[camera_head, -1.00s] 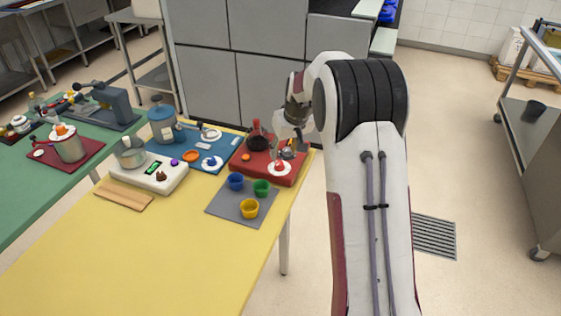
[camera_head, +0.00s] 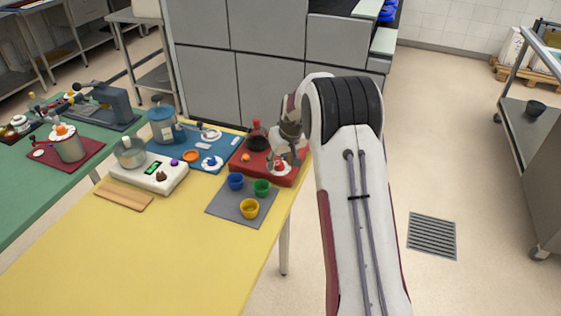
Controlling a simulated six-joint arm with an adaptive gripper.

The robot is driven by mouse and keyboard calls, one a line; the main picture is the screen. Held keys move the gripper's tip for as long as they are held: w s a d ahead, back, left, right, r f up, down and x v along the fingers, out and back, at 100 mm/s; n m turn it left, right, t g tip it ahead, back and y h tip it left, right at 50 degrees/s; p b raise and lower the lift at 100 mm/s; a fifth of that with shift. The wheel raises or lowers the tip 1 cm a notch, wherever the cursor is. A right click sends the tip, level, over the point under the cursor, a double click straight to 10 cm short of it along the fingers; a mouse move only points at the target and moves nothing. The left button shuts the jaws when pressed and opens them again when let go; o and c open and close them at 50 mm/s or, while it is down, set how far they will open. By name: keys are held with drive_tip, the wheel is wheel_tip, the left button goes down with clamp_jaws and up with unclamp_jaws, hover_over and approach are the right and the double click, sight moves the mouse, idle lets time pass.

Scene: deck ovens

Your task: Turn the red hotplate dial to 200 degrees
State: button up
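The red hotplate (camera_head: 243,167) sits at the far right corner of the yellow table. Its red dial (camera_head: 280,166) stands on a white disc at the front right of the hotplate, partly covered by my gripper. The dial's marks and pointer are too small to read. My gripper (camera_head: 284,161) points down over the dial, its fingers apart on either side of it. I cannot tell whether they touch it. A dark vessel with a red top (camera_head: 257,138) stands on the hotplate, left of my gripper.
A grey mat (camera_head: 225,207) with blue, green and yellow cups lies in front of the hotplate. Left are a blue board (camera_head: 222,150) with a pot and dials, and a white scale-like device (camera_head: 150,178). The yellow table's front (camera_head: 150,255) is clear.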

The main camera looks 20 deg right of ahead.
drive_tip(key=c, duration=1.1)
drive_tip(key=shift+a+f+m+h, duration=0.1)
drive_tip(key=shift+m+h, duration=0.3)
drive_tip(key=shift+m, duration=1.1)
drive_tip(key=shift+a+m+g+h, duration=0.1)
drive_tip(key=shift+m+g+h, duration=0.25)
drive_tip(key=shift+m, duration=0.6)
drive_tip(key=shift+a+m+g+h, duration=0.15)
drive_tip(key=shift+m+h, duration=0.4)
drive_tip(key=shift+m, duration=0.4)
drive_tip(key=shift+w+m+g+h, duration=0.1)
drive_tip(key=shift+m+g+h, duration=0.35)
drive_tip(key=shift+m, duration=1.2)
drive_tip(key=shift+w+m+g+h, duration=0.1)
drive_tip(key=shift+m+g+h, duration=0.3)
drive_tip(key=shift+m, duration=1.55)
drive_tip(key=shift+a, duration=0.1)
